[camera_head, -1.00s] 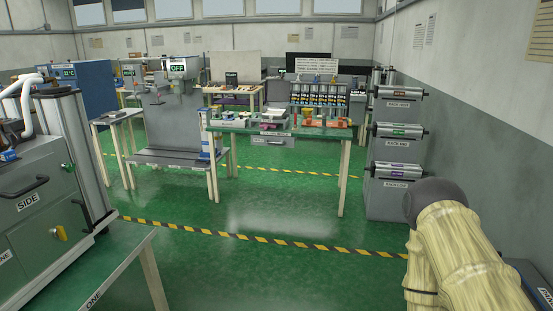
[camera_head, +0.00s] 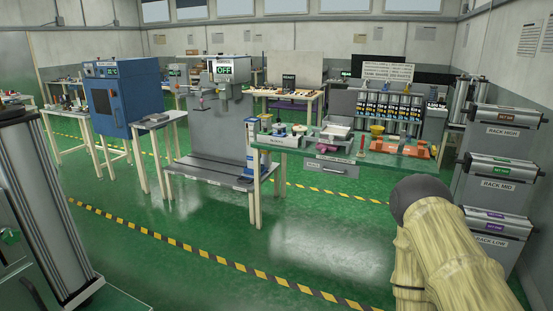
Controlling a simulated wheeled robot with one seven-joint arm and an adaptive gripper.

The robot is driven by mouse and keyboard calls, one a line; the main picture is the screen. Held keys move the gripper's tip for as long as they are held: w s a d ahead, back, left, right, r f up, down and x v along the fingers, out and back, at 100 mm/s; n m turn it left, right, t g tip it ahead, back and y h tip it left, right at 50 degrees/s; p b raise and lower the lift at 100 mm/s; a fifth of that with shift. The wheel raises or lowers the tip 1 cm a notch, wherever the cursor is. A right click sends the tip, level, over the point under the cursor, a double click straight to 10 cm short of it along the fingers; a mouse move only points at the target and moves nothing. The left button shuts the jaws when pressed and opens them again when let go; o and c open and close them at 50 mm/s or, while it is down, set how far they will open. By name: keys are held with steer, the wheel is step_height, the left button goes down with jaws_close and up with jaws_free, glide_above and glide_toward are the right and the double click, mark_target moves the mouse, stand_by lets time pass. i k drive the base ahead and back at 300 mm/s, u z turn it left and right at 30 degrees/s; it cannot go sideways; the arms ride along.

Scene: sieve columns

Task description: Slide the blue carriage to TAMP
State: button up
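I cannot make out a blue carriage for certain, and no TAMP mark is readable. A blue-and-white upright part (camera_head: 252,147) stands at the right side of the grey machine (camera_head: 213,130) whose display reads OFF. It is too small to tell whether it slides. My gripper is out of view; only my arm in a beige sleeve with a dark rounded joint shows at the lower right.
A green-topped bench (camera_head: 400,160) with bottles and small parts stands ahead. A rack (camera_head: 485,190) of labelled cylinders is at right, a blue cabinet (camera_head: 108,98) at left. Grey equipment (camera_head: 45,215) fills the near left. Green floor (camera_head: 230,225) with striped lines is open between.

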mark_target(248, 174)
steer(key=u, duration=0.3)
steer(key=i, duration=1.85)
steer(key=u, duration=0.55)
steer(key=i, duration=2.85)
steer(key=u, duration=0.15)
